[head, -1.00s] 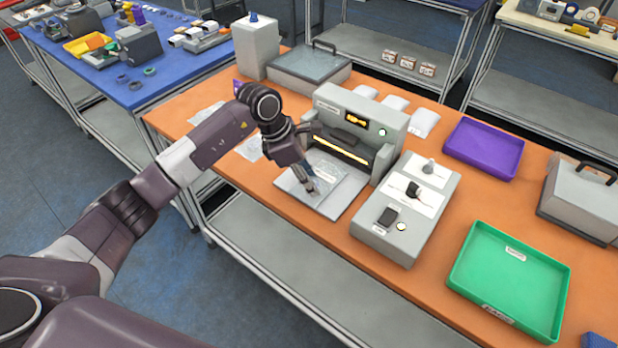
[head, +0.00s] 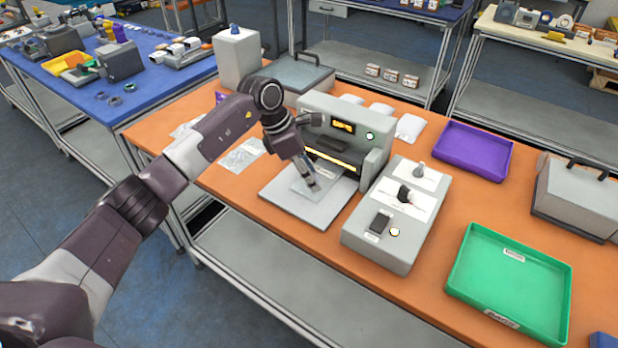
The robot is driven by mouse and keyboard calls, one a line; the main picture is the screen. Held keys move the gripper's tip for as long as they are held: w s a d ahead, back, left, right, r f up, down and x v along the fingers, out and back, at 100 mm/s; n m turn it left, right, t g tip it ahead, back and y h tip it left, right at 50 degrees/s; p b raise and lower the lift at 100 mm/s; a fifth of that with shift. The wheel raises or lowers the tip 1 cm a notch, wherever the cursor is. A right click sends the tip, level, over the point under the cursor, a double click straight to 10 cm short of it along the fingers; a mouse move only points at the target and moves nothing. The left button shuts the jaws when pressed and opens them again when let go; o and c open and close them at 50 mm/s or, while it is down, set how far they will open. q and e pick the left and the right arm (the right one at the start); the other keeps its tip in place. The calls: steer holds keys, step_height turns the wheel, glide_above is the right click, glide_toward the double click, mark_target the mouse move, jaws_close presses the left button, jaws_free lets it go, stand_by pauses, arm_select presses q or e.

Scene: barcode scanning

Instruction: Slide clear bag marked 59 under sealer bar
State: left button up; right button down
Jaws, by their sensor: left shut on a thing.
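The clear bag (head: 308,190) lies on the sealer's pale front plate (head: 325,211), with its far end toward the glowing slot. Its number is too small to read. The sealer (head: 318,115) is a grey machine with an amber display and a lit orange strip (head: 335,160) below its bar. My left gripper (head: 314,188) points down at the plate and is shut on the near part of the bag. The arm hides part of the sealer's left side. My right gripper is not in view.
A grey control box (head: 390,245) with knobs stands right of the plate. Green (head: 510,285) and purple (head: 472,150) trays lie further right. More clear bags (head: 240,155) lie on the orange table to the left. White pouches (head: 409,128) lie behind the sealer.

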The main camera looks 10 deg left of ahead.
arm_select(q)
steer(key=o, duration=1.2)
steer(key=shift+o, duration=0.2)
steer(key=shift+r, duration=0.1)
